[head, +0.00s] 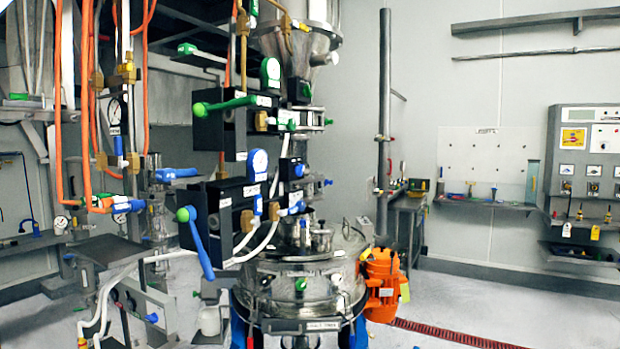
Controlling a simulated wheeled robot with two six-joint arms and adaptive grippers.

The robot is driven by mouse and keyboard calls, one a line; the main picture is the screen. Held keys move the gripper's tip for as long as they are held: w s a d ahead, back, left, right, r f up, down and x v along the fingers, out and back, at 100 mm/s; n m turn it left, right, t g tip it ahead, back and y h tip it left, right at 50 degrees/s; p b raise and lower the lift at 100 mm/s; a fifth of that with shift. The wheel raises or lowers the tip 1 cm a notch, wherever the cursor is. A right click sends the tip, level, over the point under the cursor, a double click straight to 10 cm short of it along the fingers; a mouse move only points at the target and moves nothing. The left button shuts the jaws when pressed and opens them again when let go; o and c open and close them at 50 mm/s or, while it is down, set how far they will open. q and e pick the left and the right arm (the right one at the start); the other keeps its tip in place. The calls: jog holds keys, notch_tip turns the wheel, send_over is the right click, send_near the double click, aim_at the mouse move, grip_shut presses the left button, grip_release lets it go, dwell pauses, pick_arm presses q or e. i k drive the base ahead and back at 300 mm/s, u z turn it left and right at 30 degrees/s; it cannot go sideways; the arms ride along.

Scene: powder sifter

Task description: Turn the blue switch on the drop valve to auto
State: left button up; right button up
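A black valve box (228,203) with blue fittings is mounted left of the steel sifter column. On its left face is a blue lever (200,250) with a green knob at its upper end. The lever hangs steeply down and slightly to the right. A similar black box (222,128) above it carries a green lever (228,103) that lies nearly level. The labels on both boxes are too small to read, so I cannot tell which position is auto. Neither of my grippers shows in the head view.
The steel sifter (300,290) stands at centre, with an orange motor (383,285) on its right. Orange pipes (85,120) and a blue handle (178,174) are to the left. A control panel (585,165) is on the right wall. The right floor is clear.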

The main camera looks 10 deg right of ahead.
aim_at(298, 169)
jog(key=u, duration=0.25)
jog(key=k, duration=0.3)
jog(key=z, duration=1.15)
jog(key=i, duration=0.9)
jog(key=u, duration=0.55)
jog(key=i, duration=0.6)
jog(key=u, duration=0.75)
